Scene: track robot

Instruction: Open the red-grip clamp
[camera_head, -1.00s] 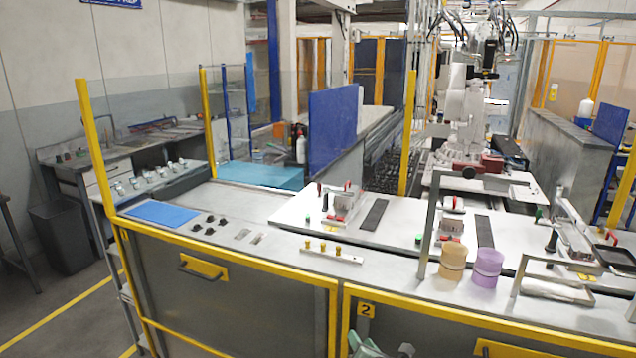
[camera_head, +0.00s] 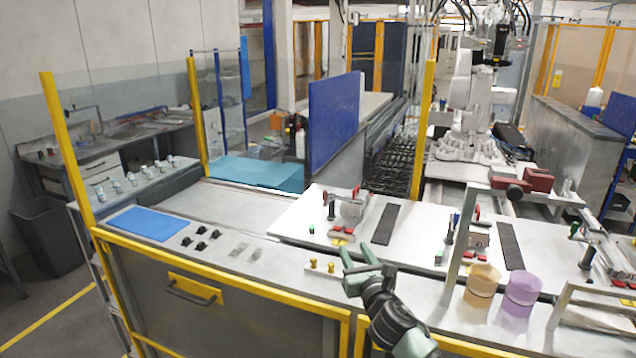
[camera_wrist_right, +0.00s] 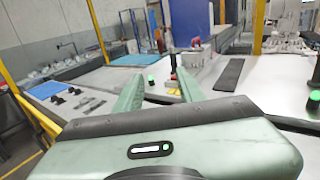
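A toggle clamp with a red grip (camera_head: 356,192) stands on the left white plate, beside a grey rounded part (camera_head: 352,209) and a black upright handle (camera_head: 331,205). Another red grip (camera_head: 477,213) shows on the middle plate. I cannot tell which one the task names. My right gripper (camera_head: 357,252) has pale green fingers, open and empty, in front of the left plate, apart from the clamp. In the right wrist view its fingers (camera_wrist_right: 160,75) are spread, with the clamp's red grip (camera_wrist_right: 196,41) beyond them. My left gripper is not in view.
The yellow-framed bench holds a blue mat (camera_head: 150,223), black knobs (camera_head: 201,245) and small brass pegs (camera_head: 314,264). An orange cup (camera_head: 482,285) and a purple cup (camera_head: 520,294) stand right of my arm. A grey upright frame (camera_head: 456,262) rises beside them.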

